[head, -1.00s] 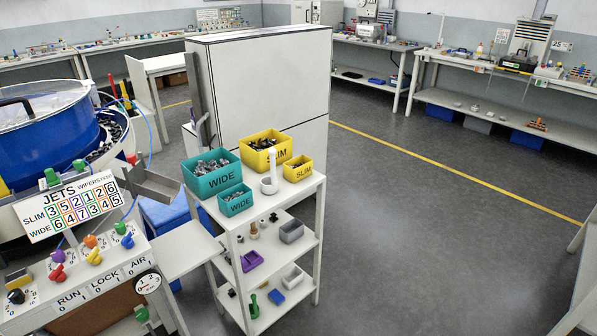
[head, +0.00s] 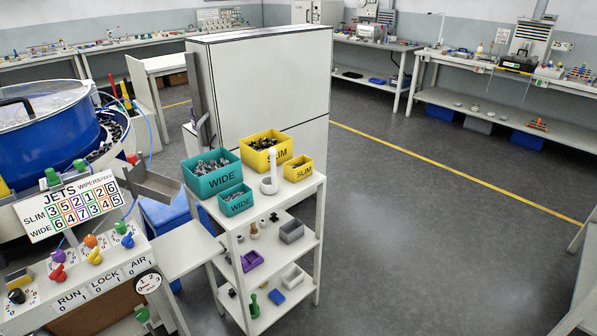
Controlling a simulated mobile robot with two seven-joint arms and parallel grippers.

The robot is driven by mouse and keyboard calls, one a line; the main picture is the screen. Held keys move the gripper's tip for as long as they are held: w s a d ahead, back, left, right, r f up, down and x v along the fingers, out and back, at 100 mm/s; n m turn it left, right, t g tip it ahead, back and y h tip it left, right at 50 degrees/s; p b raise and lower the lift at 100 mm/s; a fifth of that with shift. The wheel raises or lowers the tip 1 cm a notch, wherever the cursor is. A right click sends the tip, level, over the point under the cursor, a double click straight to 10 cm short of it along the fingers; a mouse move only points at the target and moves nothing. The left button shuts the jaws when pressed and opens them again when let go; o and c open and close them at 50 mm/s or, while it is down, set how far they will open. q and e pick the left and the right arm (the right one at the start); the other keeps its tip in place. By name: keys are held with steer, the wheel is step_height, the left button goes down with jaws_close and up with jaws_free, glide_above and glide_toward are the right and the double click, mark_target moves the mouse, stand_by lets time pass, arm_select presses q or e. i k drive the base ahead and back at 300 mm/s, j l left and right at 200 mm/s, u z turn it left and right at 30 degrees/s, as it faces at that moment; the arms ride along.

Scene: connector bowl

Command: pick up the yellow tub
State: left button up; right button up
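Two yellow tubs labelled SLIM stand on the top shelf of a white rack in the head view. The larger yellow tub (head: 278,158) is at the back and holds dark parts. The smaller yellow tub (head: 304,173) stands in front of it to the right, with some dark parts in it. Neither of my grippers is in view.
A large teal WIDE tub (head: 221,182) and a small one (head: 238,204) share the rack's top (head: 262,212) with a white upright holder (head: 268,184). A white cabinet (head: 265,90) stands behind. The control panel (head: 90,268) is at left. The floor (head: 420,230) at right is clear.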

mark_target(297, 169)
steer(key=i+z, duration=0.25)
steer(key=i, duration=0.25)
steer(key=i+z, duration=0.3)
steer(key=i, duration=0.2)
steer(key=i+j+z, duration=0.25)
steer(key=i, duration=0.25)
